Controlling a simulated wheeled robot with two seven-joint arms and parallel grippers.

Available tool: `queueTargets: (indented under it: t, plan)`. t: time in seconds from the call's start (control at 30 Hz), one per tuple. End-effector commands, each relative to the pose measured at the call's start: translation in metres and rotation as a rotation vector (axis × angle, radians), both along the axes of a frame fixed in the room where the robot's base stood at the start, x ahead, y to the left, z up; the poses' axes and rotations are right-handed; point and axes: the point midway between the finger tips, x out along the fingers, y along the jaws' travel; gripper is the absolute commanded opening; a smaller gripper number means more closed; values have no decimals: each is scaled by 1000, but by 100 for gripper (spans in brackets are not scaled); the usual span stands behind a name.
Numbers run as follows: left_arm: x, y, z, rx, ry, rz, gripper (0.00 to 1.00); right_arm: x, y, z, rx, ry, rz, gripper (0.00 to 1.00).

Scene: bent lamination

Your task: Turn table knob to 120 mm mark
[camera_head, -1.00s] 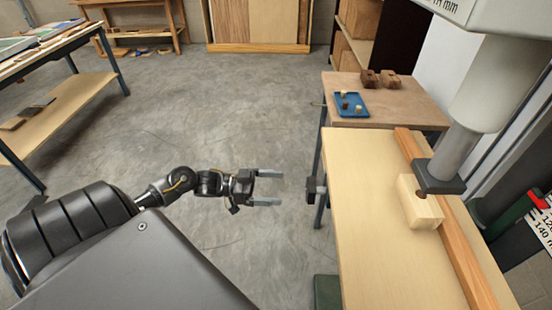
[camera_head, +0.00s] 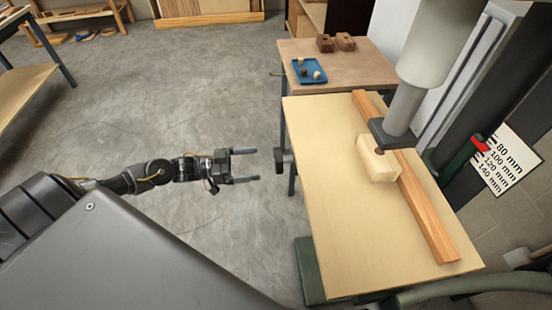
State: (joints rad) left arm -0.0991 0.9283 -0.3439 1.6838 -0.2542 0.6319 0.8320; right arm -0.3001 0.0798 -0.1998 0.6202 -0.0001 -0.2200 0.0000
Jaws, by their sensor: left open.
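The dark table knob (camera_head: 284,161) sticks out from the left edge of the pale wooden machine table (camera_head: 340,230). My left gripper (camera_head: 257,165) is just left of the knob, its two grey fingers spread and pointing at it. A small gap separates the fingertips from the knob, and nothing is between them. The white scale card (camera_head: 510,163) at the right reads 80, 100, 120 and 140 mm. A red pointer (camera_head: 481,145) touches its left edge near the upper marks; I cannot tell the exact reading. My right gripper is not in view.
A pale block (camera_head: 377,160) sits against a long wooden fence (camera_head: 420,205) on the table, under the machine's dark foot (camera_head: 390,134). Behind stands a brown side table (camera_head: 355,75) with a blue tray (camera_head: 310,81). The floor around my left arm is clear.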

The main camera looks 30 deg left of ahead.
Motion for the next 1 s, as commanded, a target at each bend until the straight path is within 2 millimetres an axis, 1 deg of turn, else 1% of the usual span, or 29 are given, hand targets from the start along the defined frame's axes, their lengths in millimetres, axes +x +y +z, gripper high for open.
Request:
queueTargets:
  t: [0.03,0.2,0.4,0.6,0.87,1.0]
  plan:
    - [7,-8,4,-3,-4,1,97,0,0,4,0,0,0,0]
    - [27,-35,4,-3,-3,0,97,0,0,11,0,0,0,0]
    - [44,-57,2,-1,-2,0,97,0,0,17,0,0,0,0]
    - [50,-66,1,1,-1,0,97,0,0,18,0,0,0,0]
    - [50,-67,0,1,0,0,97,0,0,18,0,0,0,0]
    - [50,-67,0,1,-1,0,78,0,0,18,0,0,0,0]
